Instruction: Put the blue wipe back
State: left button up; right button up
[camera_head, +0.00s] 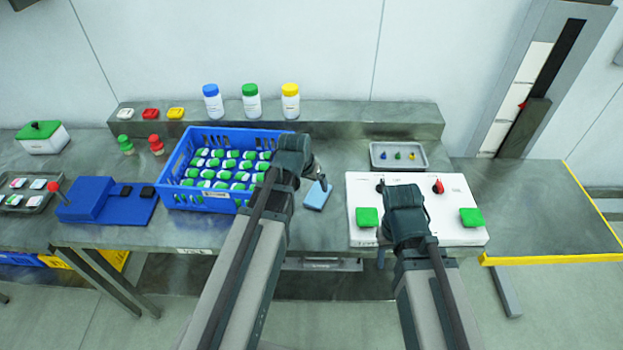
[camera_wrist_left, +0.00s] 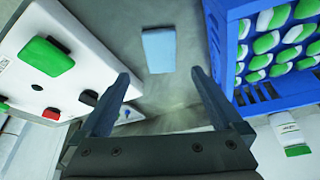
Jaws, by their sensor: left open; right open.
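The blue wipe (camera_head: 317,196) is a small light-blue rectangle lying flat on the grey bench, between the blue crate and the white panel. In the left wrist view the wipe (camera_wrist_left: 159,50) lies ahead of the fingertips, roughly centred between them, with no finger touching it. My left gripper (camera_head: 319,179) is open and empty just above and behind the wipe in the head view; its fingers (camera_wrist_left: 160,85) are spread in the wrist view. My right gripper (camera_head: 384,215) is open over the white panel; its fingers are partly hidden by its own body.
The blue crate (camera_head: 213,216) of green-and-white containers stands left of the wipe. The white panel (camera_head: 440,208) with green buttons and a red knob is to the right. A grey tray (camera_head: 398,167) lies behind it. Three capped bottles (camera_head: 251,104) stand on the rear ledge.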

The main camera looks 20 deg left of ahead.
pick_arm(q)
jog(key=s+d+f+m+g+y, duration=0.1)
jog(key=s+d+g, duration=0.3)
jog(key=s+d, duration=1)
jog(key=s+m, duration=0.1)
jog(key=s, duration=0.2)
jog(key=shift+s+f+m+g+y, duration=0.2)
jog(key=shift+m+g+y, duration=0.1)
jog(key=shift+g+y, duration=0.1)
jog(key=shift+d, duration=0.1)
